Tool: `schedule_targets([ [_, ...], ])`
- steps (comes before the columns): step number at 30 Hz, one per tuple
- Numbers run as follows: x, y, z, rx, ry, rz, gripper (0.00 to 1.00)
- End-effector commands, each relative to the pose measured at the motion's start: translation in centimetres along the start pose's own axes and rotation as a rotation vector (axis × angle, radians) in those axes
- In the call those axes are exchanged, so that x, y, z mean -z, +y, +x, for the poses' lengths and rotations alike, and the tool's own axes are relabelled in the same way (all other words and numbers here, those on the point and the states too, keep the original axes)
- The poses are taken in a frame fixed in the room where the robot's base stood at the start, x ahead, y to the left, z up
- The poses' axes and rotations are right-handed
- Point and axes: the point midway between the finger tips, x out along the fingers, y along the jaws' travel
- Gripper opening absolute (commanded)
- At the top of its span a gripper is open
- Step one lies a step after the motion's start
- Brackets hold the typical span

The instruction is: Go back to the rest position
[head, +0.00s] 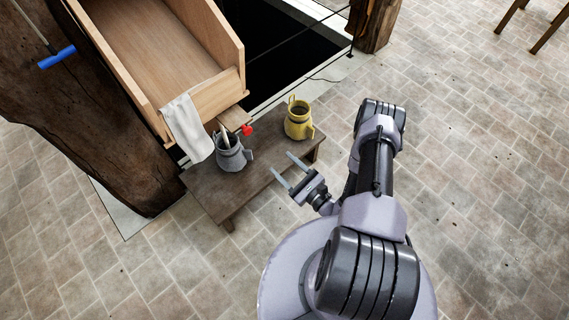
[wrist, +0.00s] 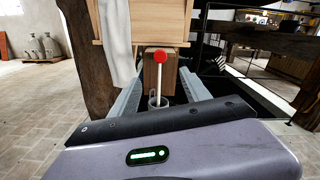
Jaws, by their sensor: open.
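My gripper (head: 284,172) is open and empty in the head view. Its two fingers point up and left, over the front edge of a low dark wooden bench (head: 230,189). A grey mug (head: 231,160) with sticks in it stands on the bench, ahead of my gripper. A yellow mug (head: 298,127) stands at the bench's right end. In the wrist view, the grey mug (wrist: 158,101) shows between my finger bars, partly hidden.
A wooden trough (head: 165,55) with a white cloth (head: 187,128) over its corner hangs behind the bench. A thick timber post (head: 100,130) stands left. A dark floor opening (head: 285,50) lies behind. The brick floor (head: 480,190) on the right is clear.

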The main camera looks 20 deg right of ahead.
Motion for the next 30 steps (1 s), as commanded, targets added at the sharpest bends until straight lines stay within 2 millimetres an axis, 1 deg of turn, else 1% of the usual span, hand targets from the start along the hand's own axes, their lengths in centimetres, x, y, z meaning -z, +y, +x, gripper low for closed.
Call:
schedule_targets([
  [10,0.0,0.0,0.1,-0.001,0.0,0.0,0.55],
  [11,-0.2,0.0,0.2,-0.007,-0.005,-0.001,0.55],
  [13,-2.1,-0.3,1.3,-0.059,-0.047,-0.015,0.55],
  [14,-3.7,-0.4,2.1,-0.106,-0.08,-0.026,0.55],
  [16,-9.3,-0.1,4.3,-0.276,-0.183,-0.071,0.55],
  [17,-12.3,0.5,5.1,-0.376,-0.229,-0.097,0.55],
  [18,-16.5,1.7,5.6,-0.522,-0.285,-0.142,0.55],
  [20,-21.9,4.0,5.1,-0.742,-0.337,-0.225,0.55],
  [21,-24.9,5.5,4.2,-0.882,-0.354,-0.292,0.55],
  [23,-28.6,7.7,2.2,-1.079,-0.352,-0.414,0.55],
  [24,-30.4,8.8,0.5,-1.198,-0.335,-0.509,0.55],
  [26,-32.4,10.1,-2.2,-1.351,-0.286,-0.674,0.55],
  [27,-33.3,10.5,-4.0,-1.432,-0.24,-0.797,0.55],
  [29,-34.3,10.5,-6.4,-1.516,-0.157,-0.999,0.55],
  [30,-34.7,10.1,-7.8,-1.542,-0.093,-1.141,0.55],
])
